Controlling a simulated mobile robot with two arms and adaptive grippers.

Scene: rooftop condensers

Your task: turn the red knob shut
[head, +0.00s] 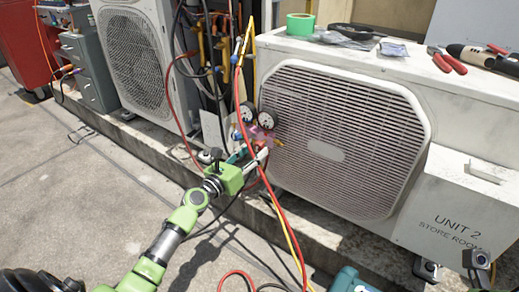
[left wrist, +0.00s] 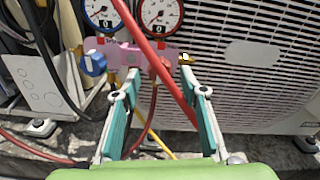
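The red knob (left wrist: 160,68) is on the front of a pink gauge manifold (left wrist: 128,55), below two dial gauges (left wrist: 160,14). A blue knob (left wrist: 94,64) is at the manifold's left end. My left gripper (left wrist: 160,72) is open, its fingertips spread on either side of the red knob in the picture. I cannot tell whether they touch it. A red hose crosses in front and partly hides the knob. In the head view my left gripper (head: 257,151) reaches the manifold from the lower left. My right gripper is not clearly seen.
The condenser marked Unit 2 (head: 340,150) stands right behind the manifold. Red, yellow and black hoses hang around my left gripper. Green tape (head: 300,25) and red-handled pliers (head: 446,60) lie on top of the unit. The paving at left is mostly clear.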

